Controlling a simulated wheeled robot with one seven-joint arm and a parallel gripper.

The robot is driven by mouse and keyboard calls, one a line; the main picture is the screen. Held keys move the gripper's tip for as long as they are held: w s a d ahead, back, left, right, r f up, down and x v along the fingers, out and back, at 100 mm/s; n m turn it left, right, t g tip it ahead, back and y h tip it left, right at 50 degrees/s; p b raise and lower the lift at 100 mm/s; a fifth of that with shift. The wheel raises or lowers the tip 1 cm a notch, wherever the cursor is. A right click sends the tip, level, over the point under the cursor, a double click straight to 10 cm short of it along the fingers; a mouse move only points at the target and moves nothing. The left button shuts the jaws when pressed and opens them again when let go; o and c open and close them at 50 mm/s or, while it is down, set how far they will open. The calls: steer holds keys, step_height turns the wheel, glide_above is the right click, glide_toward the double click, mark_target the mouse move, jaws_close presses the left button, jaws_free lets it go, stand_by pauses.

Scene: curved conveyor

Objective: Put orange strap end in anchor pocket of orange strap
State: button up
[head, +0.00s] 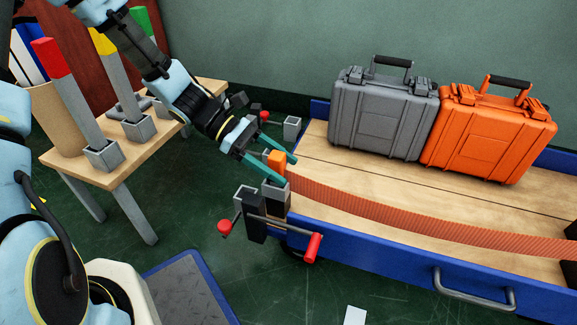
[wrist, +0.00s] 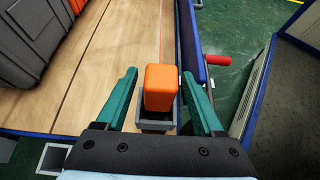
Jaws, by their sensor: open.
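The orange strap end (head: 276,160) is a small upright orange block at the near left corner of the cart. It also shows in the wrist view (wrist: 161,88). It stands over or in a grey square anchor pocket (wrist: 155,127), and its lower end is partly hidden, so I cannot tell how deep it sits. My gripper (head: 290,170) is open, with one teal finger on each side of the block. In the wrist view my gripper (wrist: 159,75) shows a gap on both sides of it. The ribbed orange strap (head: 400,214) runs rightward from there across the wooden deck.
A grey case (head: 378,118) and an orange case (head: 487,140) stand on the blue-rimmed cart (head: 400,258). A ratchet with red-handled crank (head: 313,247) is at its left end. Another grey socket (head: 292,128) sits farther back. A wooden table (head: 155,150) holds colour-tipped posts at left.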

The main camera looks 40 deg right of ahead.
steer(key=p+v, duration=0.4)
steer(key=v, duration=0.4)
steer(key=w+a+r+m+t+y, duration=0.2)
steer(key=a+r+t, duration=0.1)
steer(key=a, duration=0.7)
steer(key=w+a+r+m+t+y, duration=0.2)
steer(key=a+t, duration=0.3)
steer(key=a, duration=0.5)
steer(key=w+a+r+m+t+y, duration=0.2)
steer(key=w+a+r+m+t, duration=0.1)
steer(key=a, duration=0.7)
steer(key=shift+w+a+r+m+t, duration=0.4)
steer(key=shift+w+r, duration=0.15)
steer(key=shift+r, duration=0.3)
steer(key=shift+r, duration=0.1)
step_height(320, 180, up, 45)
steer(key=p, duration=4.5)
steer(key=shift+d+f, duration=0.1)
steer(key=shift+f, duration=0.1)
